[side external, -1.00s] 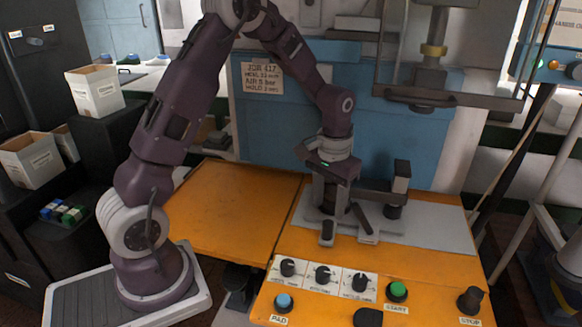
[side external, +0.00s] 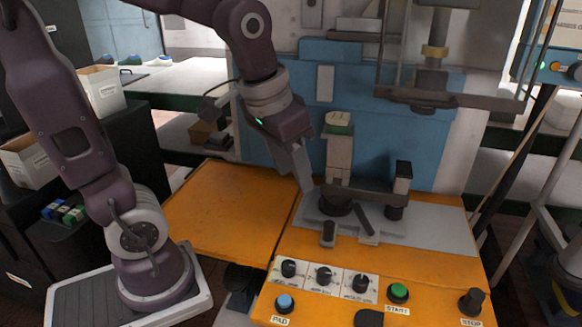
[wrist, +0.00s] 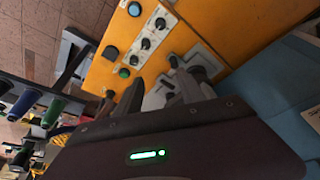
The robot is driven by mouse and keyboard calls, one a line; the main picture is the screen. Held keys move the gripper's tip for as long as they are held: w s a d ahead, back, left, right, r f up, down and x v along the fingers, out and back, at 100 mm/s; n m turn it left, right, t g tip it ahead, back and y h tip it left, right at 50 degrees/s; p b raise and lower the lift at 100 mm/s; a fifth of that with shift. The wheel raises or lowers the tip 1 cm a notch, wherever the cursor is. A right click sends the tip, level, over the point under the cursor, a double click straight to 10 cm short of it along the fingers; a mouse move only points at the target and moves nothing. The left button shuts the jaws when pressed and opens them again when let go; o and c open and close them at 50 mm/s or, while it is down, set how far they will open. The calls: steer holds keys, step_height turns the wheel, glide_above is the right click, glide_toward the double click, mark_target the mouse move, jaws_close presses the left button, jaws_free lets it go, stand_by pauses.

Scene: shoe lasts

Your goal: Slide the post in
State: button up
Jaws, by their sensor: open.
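A pale grey upright post (side external: 339,160) with a light green top stands at the left end of the fixture on the grey plate (side external: 440,232). Its lower end meets a dark round base (side external: 336,207); how deep it sits there cannot be seen. My gripper (side external: 305,186) is tilted, just left of the post, with its fingertips low near the plate's left edge. It holds nothing, and in the side view its fingers overlap. In the wrist view the two dark fingers (wrist: 157,85) show apart.
A dark bar (side external: 367,187) runs right to a shorter dark pillar (side external: 401,188). A press frame (side external: 432,98) hangs above at the right. Knobs and buttons, including a green one (side external: 398,291), line the orange front. The left orange table (side external: 225,215) is clear.

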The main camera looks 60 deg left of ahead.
mark_target(325, 222)
steer(key=shift+s+r, duration=0.1)
steer(key=shift+s, duration=0.1)
